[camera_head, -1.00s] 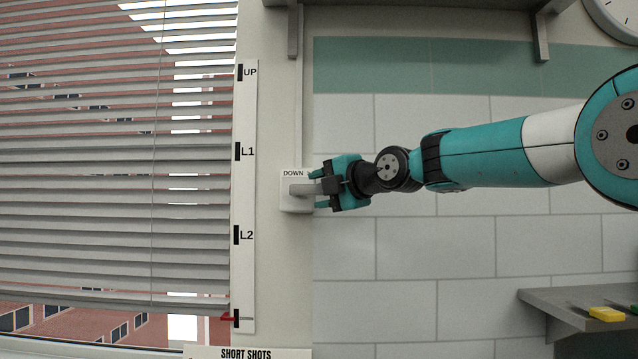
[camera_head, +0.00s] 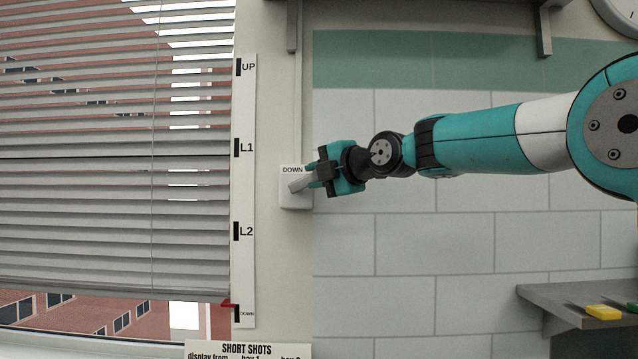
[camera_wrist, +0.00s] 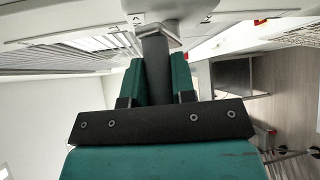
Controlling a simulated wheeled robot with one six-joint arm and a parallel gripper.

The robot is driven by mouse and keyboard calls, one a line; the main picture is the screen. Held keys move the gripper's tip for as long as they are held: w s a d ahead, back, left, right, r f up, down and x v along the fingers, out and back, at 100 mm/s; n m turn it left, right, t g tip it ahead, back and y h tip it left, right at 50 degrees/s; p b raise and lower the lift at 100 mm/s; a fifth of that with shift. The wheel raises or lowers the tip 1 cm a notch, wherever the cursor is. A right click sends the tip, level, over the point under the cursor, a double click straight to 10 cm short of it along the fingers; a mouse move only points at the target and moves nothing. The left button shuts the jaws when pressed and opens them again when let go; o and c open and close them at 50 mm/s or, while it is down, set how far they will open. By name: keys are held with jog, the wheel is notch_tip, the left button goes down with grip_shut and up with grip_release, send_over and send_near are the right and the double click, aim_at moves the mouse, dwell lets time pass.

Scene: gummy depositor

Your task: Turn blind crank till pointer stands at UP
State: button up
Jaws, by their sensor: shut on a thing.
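The blind crank (camera_head: 299,184) is a grey lever on a white wall box (camera_head: 294,201) labelled DOWN. My gripper (camera_head: 318,177) is shut on the crank, which slants up to the right. In the wrist view the grey crank (camera_wrist: 157,65) runs between the teal fingers of my gripper (camera_wrist: 159,80). The blind (camera_head: 110,200) hangs at the left, with its bottom edge low over the window. The red pointer (camera_head: 230,306) stands just above the DOWN mark on the white scale strip (camera_head: 245,190). The UP mark (camera_head: 239,67) is at the strip's top.
A grey shelf (camera_head: 560,297) with a yellow block (camera_head: 604,312) stands at the lower right. A SHORT SHOTS sign (camera_head: 247,350) is below the scale. A bracket (camera_head: 292,25) hangs above the crank box. The tiled wall (camera_head: 400,240) below my arm is clear.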

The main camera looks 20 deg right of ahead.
jog(key=shift+a+r, duration=0.15)
jog(key=shift+r, duration=0.05)
jog(key=shift+w+a+r+p, duration=0.25)
jog(key=shift+a+r+p, duration=0.35)
jog(key=shift+a+r, duration=0.35)
jog(key=shift+r, duration=0.1)
jog(key=shift+w+a+r+p, duration=0.2)
jog(key=shift+a, duration=0.4)
jog(key=shift+w+a+r+p, duration=0.15)
jog(key=shift+a+p, duration=0.05)
jog(key=shift+a, duration=0.35)
